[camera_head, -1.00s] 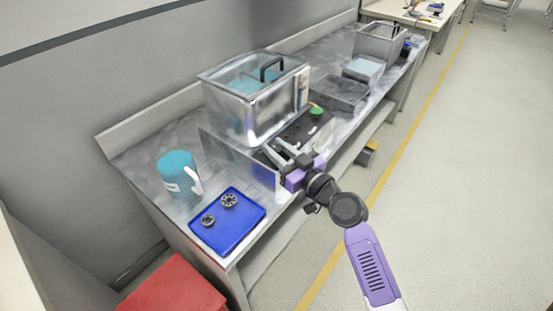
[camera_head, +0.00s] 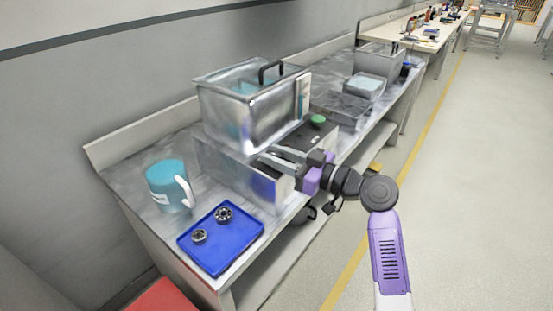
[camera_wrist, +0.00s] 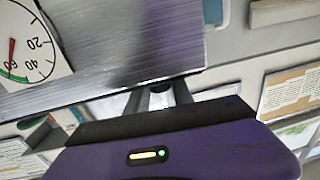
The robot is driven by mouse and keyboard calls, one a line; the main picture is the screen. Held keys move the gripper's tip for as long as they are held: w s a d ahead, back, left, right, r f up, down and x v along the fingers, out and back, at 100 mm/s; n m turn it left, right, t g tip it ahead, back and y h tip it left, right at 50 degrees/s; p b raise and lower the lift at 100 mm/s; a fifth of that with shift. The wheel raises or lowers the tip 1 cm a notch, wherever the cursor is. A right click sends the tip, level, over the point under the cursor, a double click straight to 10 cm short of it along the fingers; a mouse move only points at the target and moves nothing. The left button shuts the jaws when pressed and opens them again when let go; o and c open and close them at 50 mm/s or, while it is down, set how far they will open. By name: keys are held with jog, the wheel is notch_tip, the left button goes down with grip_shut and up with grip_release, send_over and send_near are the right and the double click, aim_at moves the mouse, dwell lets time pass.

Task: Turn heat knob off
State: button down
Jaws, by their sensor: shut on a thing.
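The steel heating unit has a lower box (camera_head: 225,172) and a tank (camera_head: 245,100) on top. My gripper (camera_head: 272,160) reaches in from the right, over the right end of the lower box. In the wrist view my gripper (camera_wrist: 158,97) has its fingers close together at the edge of a brushed steel face (camera_wrist: 120,45). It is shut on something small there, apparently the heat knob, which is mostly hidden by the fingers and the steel. A round dial (camera_wrist: 25,50) marked 20, 40 and 60 shows at the upper left, with a red pointer near 60.
A dark panel with a green button (camera_head: 318,120) lies just behind my gripper. A blue tray (camera_head: 235,246) with two bearing-like rings and a teal mug (camera_head: 163,184) stand at the near left. A steel tray (camera_head: 340,106) is farther back. The floor at right is clear.

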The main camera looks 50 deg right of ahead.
jog(key=c, duration=1.1)
grip_release()
jog(key=s+d, duration=0.1)
jog(key=s, duration=0.6)
jog(key=shift+s, duration=0.35)
